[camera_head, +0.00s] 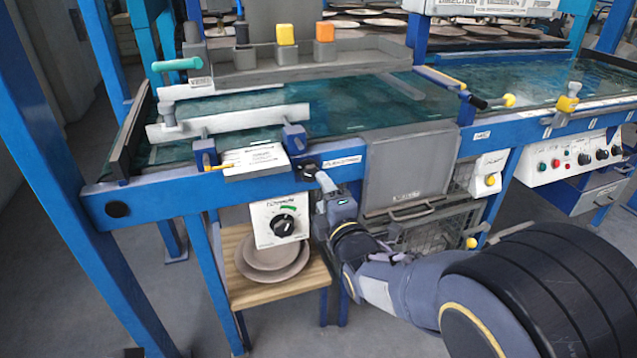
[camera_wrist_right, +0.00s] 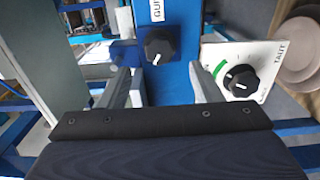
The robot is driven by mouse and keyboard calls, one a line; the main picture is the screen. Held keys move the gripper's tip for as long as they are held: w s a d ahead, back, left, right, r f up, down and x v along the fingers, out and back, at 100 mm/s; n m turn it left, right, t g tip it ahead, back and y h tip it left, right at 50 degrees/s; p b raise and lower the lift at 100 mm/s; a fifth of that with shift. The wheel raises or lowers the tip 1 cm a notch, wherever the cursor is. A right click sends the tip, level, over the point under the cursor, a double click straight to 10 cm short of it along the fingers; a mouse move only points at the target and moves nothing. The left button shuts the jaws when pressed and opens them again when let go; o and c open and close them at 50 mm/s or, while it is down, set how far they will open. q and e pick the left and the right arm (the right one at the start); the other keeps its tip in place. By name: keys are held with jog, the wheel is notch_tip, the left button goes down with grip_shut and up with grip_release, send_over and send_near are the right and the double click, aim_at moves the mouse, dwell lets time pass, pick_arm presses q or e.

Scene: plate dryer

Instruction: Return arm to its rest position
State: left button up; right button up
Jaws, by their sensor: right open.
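My right arm reaches in from the lower right of the head view. Its gripper (camera_head: 322,180) is at the front blue rail of the machine. In the right wrist view the gripper (camera_wrist_right: 168,82) is open, with its two grey fingers apart. The same knob (camera_head: 309,169) shows on the rail in the head view, close to the fingertips. I cannot tell whether the fingers touch it. My left gripper is not in view.
A white dial box (camera_head: 283,222) hangs left of my gripper; its black dial (camera_wrist_right: 241,81) is near the right finger. Plates (camera_head: 270,258) rest on a wooden shelf (camera_head: 300,287) below. A grey panel (camera_head: 405,165) and wire basket (camera_head: 440,232) are close to my arm.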

jog(key=shift+s+d, duration=0.15)
jog(key=shift+s, duration=0.2)
